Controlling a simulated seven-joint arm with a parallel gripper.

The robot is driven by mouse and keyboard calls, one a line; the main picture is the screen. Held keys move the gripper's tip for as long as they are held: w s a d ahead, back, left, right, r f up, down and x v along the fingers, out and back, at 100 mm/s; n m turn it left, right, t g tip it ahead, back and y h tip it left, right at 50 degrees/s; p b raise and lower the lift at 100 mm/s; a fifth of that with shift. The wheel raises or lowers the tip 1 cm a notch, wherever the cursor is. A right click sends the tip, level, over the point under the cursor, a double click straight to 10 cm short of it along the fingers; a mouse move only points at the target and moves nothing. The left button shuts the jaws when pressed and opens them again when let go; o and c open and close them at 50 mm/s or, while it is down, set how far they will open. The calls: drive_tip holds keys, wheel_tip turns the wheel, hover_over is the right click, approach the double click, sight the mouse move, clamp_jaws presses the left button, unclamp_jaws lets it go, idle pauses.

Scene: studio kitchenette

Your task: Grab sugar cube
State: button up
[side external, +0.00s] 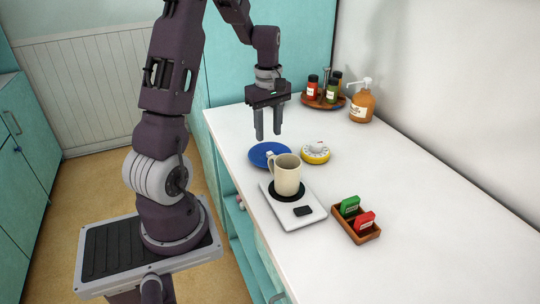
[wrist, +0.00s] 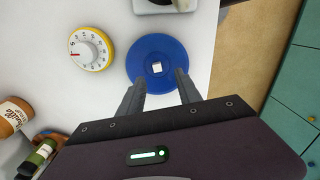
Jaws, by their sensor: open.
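A small white sugar cube (wrist: 157,68) lies on a round blue plate (wrist: 174,52) in the wrist view. In the side view the cube (side external: 269,153) is a small white spot on the blue plate (side external: 257,157), which is partly behind the mug. My gripper (side external: 268,138) is open and empty, pointing down above the plate. In the wrist view the two fingers of my gripper (wrist: 158,82) reach toward the plate, with the cube seen beyond and between the tips.
A beige mug (side external: 288,176) stands on a white scale (side external: 308,216) close to the plate. A yellow timer (side external: 316,153) sits beside the plate. The counter's right side is clear.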

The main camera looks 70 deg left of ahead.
sight(271, 153)
drive_tip(key=f, duration=0.7)
drive_tip(key=shift+w, duration=0.35)
clamp_jaws()
